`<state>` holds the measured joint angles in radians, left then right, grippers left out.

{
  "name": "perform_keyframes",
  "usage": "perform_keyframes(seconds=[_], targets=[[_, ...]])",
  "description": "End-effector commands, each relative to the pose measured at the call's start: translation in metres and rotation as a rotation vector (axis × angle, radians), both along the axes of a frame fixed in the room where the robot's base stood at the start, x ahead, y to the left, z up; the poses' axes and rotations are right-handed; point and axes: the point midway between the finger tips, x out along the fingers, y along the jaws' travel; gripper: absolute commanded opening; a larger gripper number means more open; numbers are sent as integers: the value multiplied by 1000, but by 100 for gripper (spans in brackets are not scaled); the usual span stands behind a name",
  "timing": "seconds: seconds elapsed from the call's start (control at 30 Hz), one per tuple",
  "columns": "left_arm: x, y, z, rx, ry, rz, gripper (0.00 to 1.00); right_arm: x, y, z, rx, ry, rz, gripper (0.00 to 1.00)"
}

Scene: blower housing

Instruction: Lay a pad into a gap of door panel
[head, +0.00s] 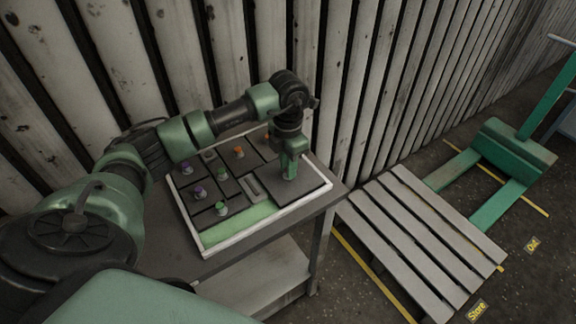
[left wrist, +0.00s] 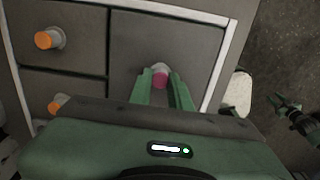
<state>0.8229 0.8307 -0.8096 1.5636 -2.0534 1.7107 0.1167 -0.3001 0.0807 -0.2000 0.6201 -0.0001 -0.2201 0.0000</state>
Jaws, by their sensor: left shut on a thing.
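The door panel (head: 215,246) is a white-framed tray lying on a table, with several dark pads inside. A long green bare gap (head: 240,224) runs along its front side. My left gripper (head: 289,174) points down over the large dark pad (head: 302,190) at the panel's right end. In the left wrist view its fingers (left wrist: 164,88) are shut on the pink knob (left wrist: 160,74) of this large pad (left wrist: 185,42). The pad appears to lie within the frame; I cannot tell whether it is lifted. My right gripper (left wrist: 287,106) shows small at the right, its fingers apart, empty.
Smaller pads carry purple, green and orange knobs (head: 238,152). A narrow grey slotted piece (head: 253,187) sits beside the large pad. A wooden pallet (head: 420,240) and a green pallet truck (head: 515,150) stand right of the table. A plank wall (head: 350,80) rises close behind.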

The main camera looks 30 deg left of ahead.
Motion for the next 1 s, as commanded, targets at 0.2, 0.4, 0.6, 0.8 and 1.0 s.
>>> perform_keyframes(seconds=[0.2,0.4,0.6,0.8,1.0], targets=[[0,0,-2,0,-1,0,0,0,0,-3,0,0,0,36],[0,0,-2,0,-1,0,0,0,0,-3,0,0,0,36],[0,0,-2,0,0,0,44,0,0,-3,0,0,0,36],[0,0,-3,0,0,0,58,0,0,-3,0,0,0,36],[0,0,-3,0,0,0,66,0,0,-3,0,0,0,36]])
